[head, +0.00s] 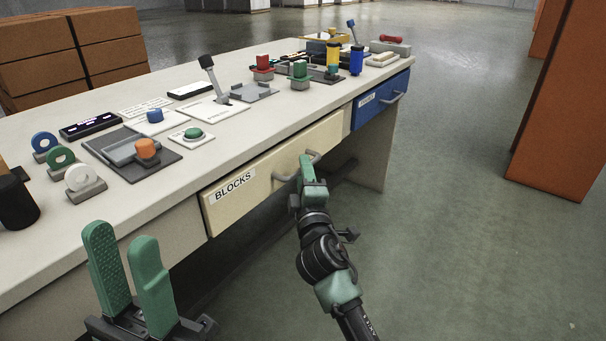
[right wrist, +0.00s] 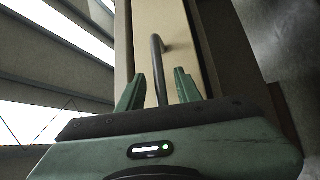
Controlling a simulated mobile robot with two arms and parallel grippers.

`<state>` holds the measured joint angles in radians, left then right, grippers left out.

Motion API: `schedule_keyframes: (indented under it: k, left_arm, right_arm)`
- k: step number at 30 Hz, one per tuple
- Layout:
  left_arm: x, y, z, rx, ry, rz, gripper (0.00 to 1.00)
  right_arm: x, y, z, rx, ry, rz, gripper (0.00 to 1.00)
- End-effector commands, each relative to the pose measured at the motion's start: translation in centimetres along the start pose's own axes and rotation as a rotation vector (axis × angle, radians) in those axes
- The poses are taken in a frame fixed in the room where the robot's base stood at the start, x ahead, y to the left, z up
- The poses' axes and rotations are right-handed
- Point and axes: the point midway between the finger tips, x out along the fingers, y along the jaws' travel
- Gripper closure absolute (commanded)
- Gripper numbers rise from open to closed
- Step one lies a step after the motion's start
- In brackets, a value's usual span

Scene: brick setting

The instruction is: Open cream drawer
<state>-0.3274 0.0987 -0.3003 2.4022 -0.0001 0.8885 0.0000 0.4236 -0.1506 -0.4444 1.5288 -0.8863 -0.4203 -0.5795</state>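My right gripper (head: 307,166) is at the right part of this handle. In the right wrist view the dark handle (right wrist: 157,70) runs between the two green fingers of the right gripper (right wrist: 159,85), which stand apart with gaps on both sides. My left gripper (head: 121,236) is open and empty, in front of the desk at the lower left.
A blue drawer (head: 370,106) sits right of the cream one. The desktop (head: 240,128) holds a lever (head: 211,78), a green button (head: 193,133), coloured rings on stands and several blocks. Open floor (head: 470,230) lies to the right. An orange cabinet (head: 560,110) stands beyond.

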Motion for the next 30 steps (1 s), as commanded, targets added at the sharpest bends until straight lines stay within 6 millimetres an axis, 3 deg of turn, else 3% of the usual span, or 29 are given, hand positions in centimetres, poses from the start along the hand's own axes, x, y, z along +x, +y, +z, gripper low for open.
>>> schedule_keyframes:
  k: [4,12,13,16,17,30]
  left_arm:
    - [0.14,0.01,0.13,0.002,0.012,0.005,0.64]
    - [0.27,0.02,0.13,0.002,0.014,0.007,0.64]
    - [0.27,0.02,0.13,0.002,0.014,0.007,0.64]
    - [0.27,0.03,0.12,0.002,0.014,0.007,0.64]
    - [0.27,0.03,0.12,0.002,0.014,0.007,0.64]
    - [0.26,0.02,0.12,0.001,0.014,0.006,0.64]
  right_arm:
    - [1.12,-0.07,0.01,0.000,0.000,0.000,0.66]
    - [1.34,-0.03,0.00,0.001,0.000,-0.001,0.66]
    - [1.33,-0.03,-0.01,0.002,0.000,-0.001,0.69]
    - [1.32,-0.03,-0.01,0.002,0.000,-0.001,0.96]
    - [1.32,-0.04,-0.01,0.002,0.000,-0.001,1.00]
    - [1.29,-0.10,-0.01,0.002,0.000,-0.002,1.00]
